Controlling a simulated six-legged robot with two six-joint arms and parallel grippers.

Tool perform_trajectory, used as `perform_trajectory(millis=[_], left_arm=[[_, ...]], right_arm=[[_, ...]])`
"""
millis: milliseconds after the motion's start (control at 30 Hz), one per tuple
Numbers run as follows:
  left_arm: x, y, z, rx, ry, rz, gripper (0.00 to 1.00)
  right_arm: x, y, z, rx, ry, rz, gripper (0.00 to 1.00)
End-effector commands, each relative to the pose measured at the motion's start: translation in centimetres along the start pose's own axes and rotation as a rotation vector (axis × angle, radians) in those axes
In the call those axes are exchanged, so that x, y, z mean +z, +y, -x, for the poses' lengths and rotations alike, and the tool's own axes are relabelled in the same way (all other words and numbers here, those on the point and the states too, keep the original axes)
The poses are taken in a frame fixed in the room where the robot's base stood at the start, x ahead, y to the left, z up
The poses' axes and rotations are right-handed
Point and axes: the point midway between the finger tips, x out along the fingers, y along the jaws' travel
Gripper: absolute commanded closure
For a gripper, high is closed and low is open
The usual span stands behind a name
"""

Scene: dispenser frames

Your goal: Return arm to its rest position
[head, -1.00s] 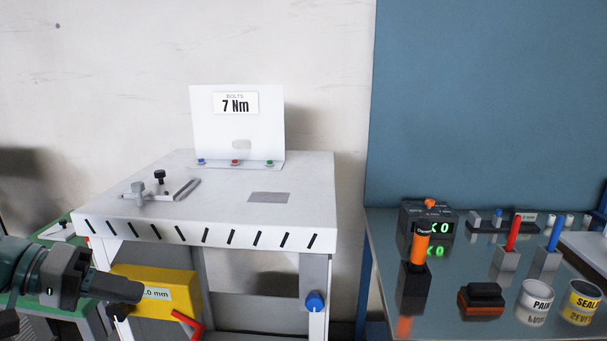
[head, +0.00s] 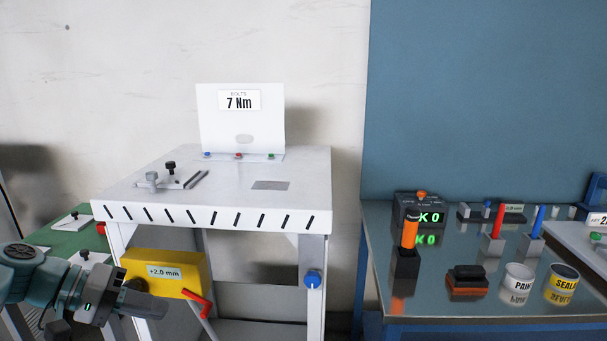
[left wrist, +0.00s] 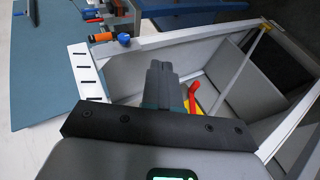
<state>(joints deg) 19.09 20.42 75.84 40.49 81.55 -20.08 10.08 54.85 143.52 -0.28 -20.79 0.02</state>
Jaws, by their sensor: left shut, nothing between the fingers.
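My left gripper (head: 145,302) comes in from the lower left in the head view. It is shut and empty, in front of the left leg of the white table and below the yellow box. In the left wrist view its shut fingers (left wrist: 163,85) point toward the table's frame, with a red handle just to their right. My right gripper is not in view.
A white table (head: 225,212) carries a clamp and a "7 Nm" sign (head: 239,115). A yellow box (head: 190,285) marked "+2.0 mm" with a red handle (head: 199,305) is under it. A glossy bench (head: 460,300) with tools and cans stands right.

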Motion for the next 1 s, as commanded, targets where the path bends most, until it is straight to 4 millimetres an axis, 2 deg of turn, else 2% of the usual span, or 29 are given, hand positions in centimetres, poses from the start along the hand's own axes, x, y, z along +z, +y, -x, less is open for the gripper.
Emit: perform_trajectory(millis=[233,367,467,500,567,600,667,700,800,833,900,1000], left_arm=[[0.5,-6.8,-6.4,-0.13,-0.015,0.146,1.0],[2.5,-11.9,-11.0,-0.242,-0.033,0.226,1.0],[6.0,-17.1,-15.5,-0.369,-0.062,0.278,1.0],[8.0,-19.1,-17.4,-0.425,-0.076,0.289,1.0],[11.4,-22.1,-19.8,-0.509,-0.098,0.291,1.0],[13.9,-23.8,-21.3,-0.559,-0.114,0.28,1.0],[18.0,-25.8,-23.1,-0.623,-0.136,0.249,1.0],[20.7,-26.7,-24.1,-0.653,-0.149,0.223,1.0],[26.1,-27.6,-25.6,-0.686,-0.17,0.156,1.0],[27.4,-27.6,-25.8,-0.687,-0.173,0.139,1.0],[29.7,-27.5,-26.2,-0.682,-0.178,0.109,1.0],[31.4,-27.1,-26.5,-0.671,-0.179,0.083,1.0]], right_arm=[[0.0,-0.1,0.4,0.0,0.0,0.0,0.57],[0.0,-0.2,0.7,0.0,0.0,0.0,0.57],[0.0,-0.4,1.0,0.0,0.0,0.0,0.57],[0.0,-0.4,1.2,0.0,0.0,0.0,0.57],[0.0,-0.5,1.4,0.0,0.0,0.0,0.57],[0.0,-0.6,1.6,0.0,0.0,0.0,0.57],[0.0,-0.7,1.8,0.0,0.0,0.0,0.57],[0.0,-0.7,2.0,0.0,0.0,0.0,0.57],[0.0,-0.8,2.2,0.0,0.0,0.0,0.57],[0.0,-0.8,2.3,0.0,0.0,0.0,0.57],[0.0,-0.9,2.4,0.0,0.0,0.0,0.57],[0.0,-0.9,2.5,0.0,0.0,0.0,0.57]])
